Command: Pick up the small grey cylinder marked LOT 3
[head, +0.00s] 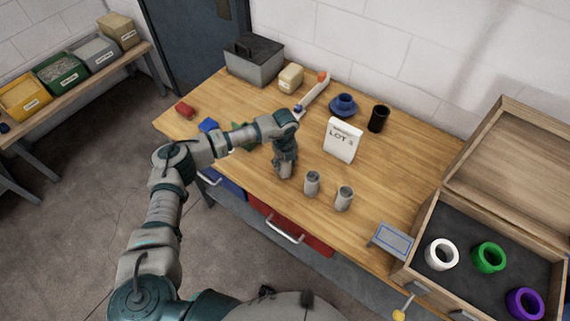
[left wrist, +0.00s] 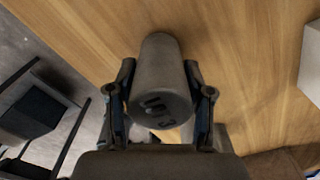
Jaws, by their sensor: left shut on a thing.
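My left gripper (head: 285,168) is over the table's front part, pointing down. In the left wrist view its fingers (left wrist: 162,100) are shut on a small grey cylinder (left wrist: 158,70), one on each side. Dark lettering on the cylinder's near end is partly legible and ends in a 3. Two similar grey cylinders, one nearer (head: 312,183) and one further right (head: 344,198), stand upright to the right of the gripper. A white card reading LOT 3 (head: 342,139) stands behind them. Whether the held cylinder touches the table is unclear. My right gripper is not in view.
On the wooden table (head: 385,190) are a black cup (head: 379,118), a blue object (head: 343,105), a grey box (head: 254,60) and a small blue-edged tray (head: 391,240). An open wooden case (head: 425,225) with coloured rings is at right. Free room lies right of the card.

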